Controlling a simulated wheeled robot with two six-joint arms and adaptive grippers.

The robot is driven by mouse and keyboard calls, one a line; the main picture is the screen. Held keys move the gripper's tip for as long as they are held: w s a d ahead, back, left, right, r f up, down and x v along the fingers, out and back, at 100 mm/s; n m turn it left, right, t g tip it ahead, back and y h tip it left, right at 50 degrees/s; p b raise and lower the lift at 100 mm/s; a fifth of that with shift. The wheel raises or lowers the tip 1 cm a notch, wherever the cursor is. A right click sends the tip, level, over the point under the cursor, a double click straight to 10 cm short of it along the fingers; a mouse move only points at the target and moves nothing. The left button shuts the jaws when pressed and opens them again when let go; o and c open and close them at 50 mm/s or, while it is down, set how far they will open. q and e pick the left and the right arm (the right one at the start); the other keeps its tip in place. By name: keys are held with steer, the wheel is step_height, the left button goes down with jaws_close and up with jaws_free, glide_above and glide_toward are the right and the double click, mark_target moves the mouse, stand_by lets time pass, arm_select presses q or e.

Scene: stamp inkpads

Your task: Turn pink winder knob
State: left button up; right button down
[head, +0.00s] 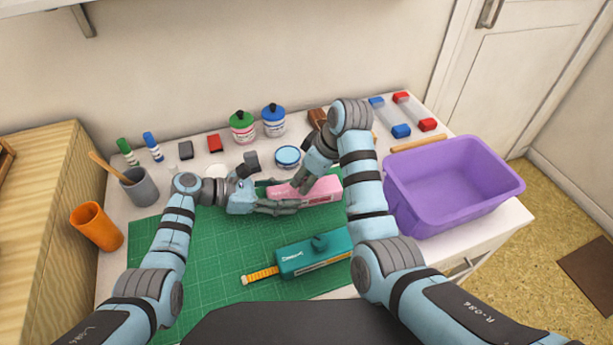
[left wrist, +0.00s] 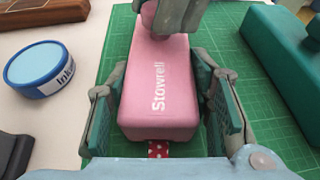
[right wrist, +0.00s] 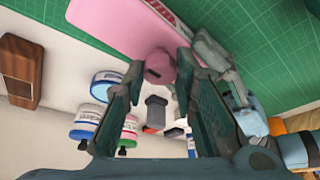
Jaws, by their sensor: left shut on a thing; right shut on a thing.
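The pink winder (head: 325,187) lies on the green cutting mat (head: 175,285). The left wrist view shows its pink body (left wrist: 160,85) with white lettering and a red, white-dotted ribbon (left wrist: 158,149) at its near end. My left gripper (head: 277,205) is shut on the body, one finger along each side. The round pink knob (right wrist: 160,66) sits on the winder between the fingers of my right gripper (right wrist: 158,68), which is shut on it from above. In the head view my right gripper (head: 298,186) hides most of the knob.
A teal winder (head: 312,255) with an orange tape lies nearer on the mat. A purple bin (head: 450,185) stands at the right. Ink jars (head: 273,122), a blue-lidded inkpad (head: 287,157) and stamps line the back. A grey cup (head: 139,187) and orange cup (head: 97,228) stand left.

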stand_by(0.4)
steer(key=c, duration=1.3)
jaws_free()
